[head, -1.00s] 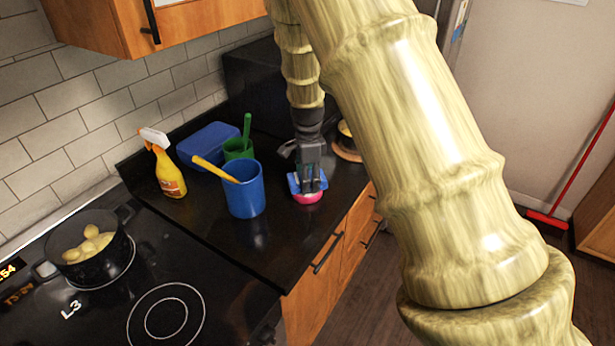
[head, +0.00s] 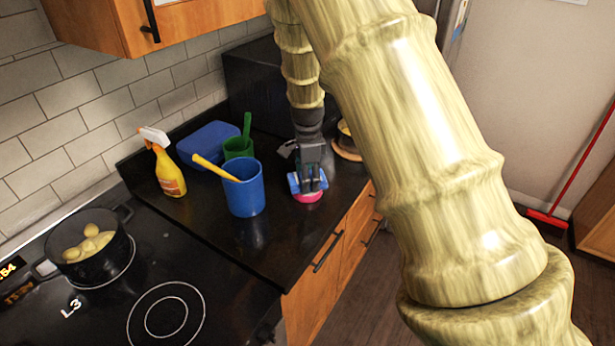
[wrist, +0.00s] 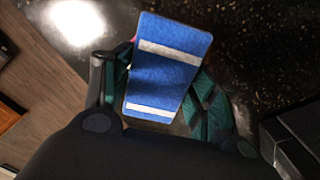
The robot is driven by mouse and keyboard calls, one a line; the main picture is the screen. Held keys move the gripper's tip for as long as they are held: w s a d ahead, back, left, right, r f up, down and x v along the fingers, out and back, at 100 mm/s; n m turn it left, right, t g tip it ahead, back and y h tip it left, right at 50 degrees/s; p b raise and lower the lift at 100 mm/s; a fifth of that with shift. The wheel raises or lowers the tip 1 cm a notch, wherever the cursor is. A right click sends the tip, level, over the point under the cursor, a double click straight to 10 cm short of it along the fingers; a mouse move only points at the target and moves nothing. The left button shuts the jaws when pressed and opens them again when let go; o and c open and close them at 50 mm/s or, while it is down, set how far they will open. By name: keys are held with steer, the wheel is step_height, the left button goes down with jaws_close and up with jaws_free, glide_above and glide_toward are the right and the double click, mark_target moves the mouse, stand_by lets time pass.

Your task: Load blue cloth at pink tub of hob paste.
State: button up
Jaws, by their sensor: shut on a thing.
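The blue cloth (wrist: 165,72) with pale stripes is held between the fingers of my gripper (head: 310,182), which is shut on it. In the head view the cloth (head: 295,183) shows at the fingertips, right over the pink tub (head: 307,197) on the dark worktop. The cloth and fingers hide most of the tub's top, so I cannot tell whether the cloth touches the paste. In the wrist view the cloth covers nearly all of the tub, with only a sliver of pink by its upper left edge.
A blue mug (head: 244,190) with a yellow-handled tool stands left of the tub. A pot of potatoes (head: 92,250) sits on the hob. The worktop's front edge is close by.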

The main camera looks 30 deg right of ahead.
steer(key=shift+s+f, duration=0.1)
steer(key=shift+f, duration=0.3)
stand_by(2.4)
steer(key=shift+r+p, duration=0.15)
steer(key=shift+p, duration=0.2)
steer(key=shift+r+p, duration=2.85)
steer(key=shift+r, duration=0.6)
steer(key=shift+f, duration=0.1)
